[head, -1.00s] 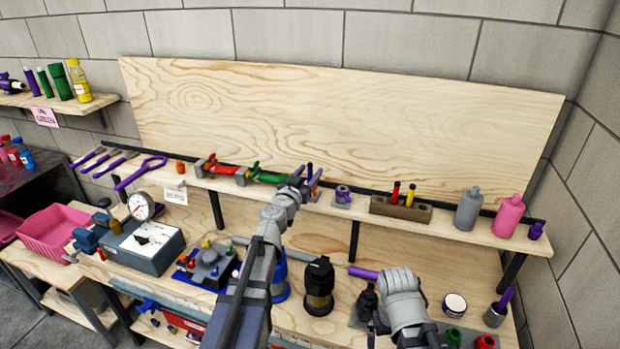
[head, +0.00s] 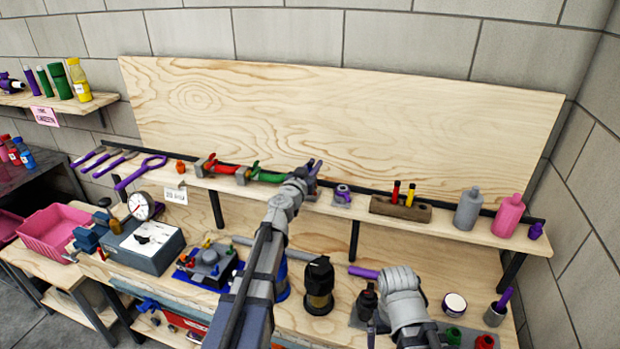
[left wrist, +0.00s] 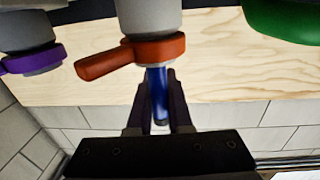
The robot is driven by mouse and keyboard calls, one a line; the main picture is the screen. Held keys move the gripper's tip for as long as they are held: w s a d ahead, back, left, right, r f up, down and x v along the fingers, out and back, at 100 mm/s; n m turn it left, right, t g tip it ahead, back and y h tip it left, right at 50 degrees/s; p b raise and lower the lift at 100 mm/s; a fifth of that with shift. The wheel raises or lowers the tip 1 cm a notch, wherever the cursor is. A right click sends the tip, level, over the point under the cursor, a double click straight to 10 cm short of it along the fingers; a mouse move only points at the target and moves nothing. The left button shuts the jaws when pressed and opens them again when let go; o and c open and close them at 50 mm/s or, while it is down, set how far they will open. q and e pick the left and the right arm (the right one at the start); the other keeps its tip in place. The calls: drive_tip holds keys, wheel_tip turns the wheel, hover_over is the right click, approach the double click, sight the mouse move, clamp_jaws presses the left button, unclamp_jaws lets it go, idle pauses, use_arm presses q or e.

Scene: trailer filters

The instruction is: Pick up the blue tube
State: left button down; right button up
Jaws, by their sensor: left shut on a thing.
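The blue tube (left wrist: 157,92) is a thin upright rod in the middle of the left wrist view. My left gripper (left wrist: 158,102) is shut on it, with one dark finger on each side. One end of the tube meets or passes behind an orange ring with a handle (left wrist: 145,53) on a grey body; I cannot tell whether it is still seated there. In the head view my left gripper (head: 314,167) is at the back shelf, and its fingers mostly hide the tube. My right arm is at the lower right, but its fingers do not show.
On the shelf (head: 460,231), red and green fittings (head: 268,177) are left of my gripper. A purple-ringed fitting (head: 342,195), a wooden block (head: 400,208) and two bottles are to its right. A black-capped jar (head: 319,285) stands on the bench below.

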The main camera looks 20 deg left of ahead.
use_arm(q)
drive_tip(key=shift+r, duration=0.1)
idle(0.5)
wheel_tip(320, 180, up, 10)
drive_tip(key=p, duration=1)
